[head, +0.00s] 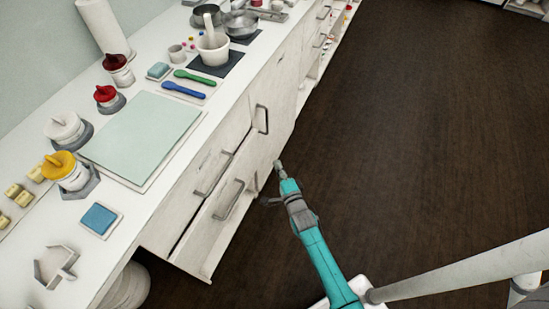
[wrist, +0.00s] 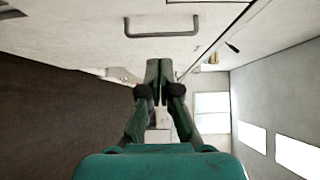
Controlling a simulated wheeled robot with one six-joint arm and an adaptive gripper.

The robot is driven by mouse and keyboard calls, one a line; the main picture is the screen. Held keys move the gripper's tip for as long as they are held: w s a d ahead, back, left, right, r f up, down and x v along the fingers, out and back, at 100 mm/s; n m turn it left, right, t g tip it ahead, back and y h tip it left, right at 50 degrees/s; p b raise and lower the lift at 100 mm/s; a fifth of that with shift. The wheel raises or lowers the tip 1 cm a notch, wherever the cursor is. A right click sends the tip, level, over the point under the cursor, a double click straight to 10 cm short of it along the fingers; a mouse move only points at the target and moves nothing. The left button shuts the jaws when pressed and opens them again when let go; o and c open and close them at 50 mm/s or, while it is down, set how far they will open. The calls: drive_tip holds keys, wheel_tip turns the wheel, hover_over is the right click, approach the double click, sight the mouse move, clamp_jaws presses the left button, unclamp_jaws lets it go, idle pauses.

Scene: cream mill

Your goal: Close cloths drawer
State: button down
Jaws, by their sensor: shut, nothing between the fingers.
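A white drawer (head: 207,240) low in the counter front stands partly out, with a dark gap behind its front. Its bar handle (head: 229,201) faces the open floor. I cannot read a label naming it as the cloths drawer. My gripper (head: 279,166) is shut and empty, to the right of this drawer's handle and apart from it. In the wrist view my gripper's closed fingers (wrist: 158,75) point along a pale panel with a bar handle (wrist: 162,34). The fingers do not touch that handle. The drawer's inside is hidden.
Above is another drawer handle (head: 213,174), and a tall handle (head: 262,119) is farther along. The dark floor (head: 400,130) to the right is clear.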

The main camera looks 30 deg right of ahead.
drive_tip(key=shift+s+a, duration=0.1)
drive_tip(key=shift+s, duration=0.35)
drive_tip(key=c, duration=1.2)
unclamp_jaws()
drive_tip(key=shift+s, duration=0.3)
drive_tip(key=s+a+r+n+t+y, duration=0.1)
drive_tip(key=a+r+n+t+y, duration=0.2)
drive_tip(key=n, duration=1.3)
drive_tip(key=n+g+y, duration=0.8)
drive_tip(key=n+y, duration=0.1)
drive_tip(key=n, duration=2)
approach(234, 201)
drive_tip(key=x, duration=1)
drive_tip(key=shift+w+f, duration=0.1)
drive_tip(key=shift+f, duration=0.2)
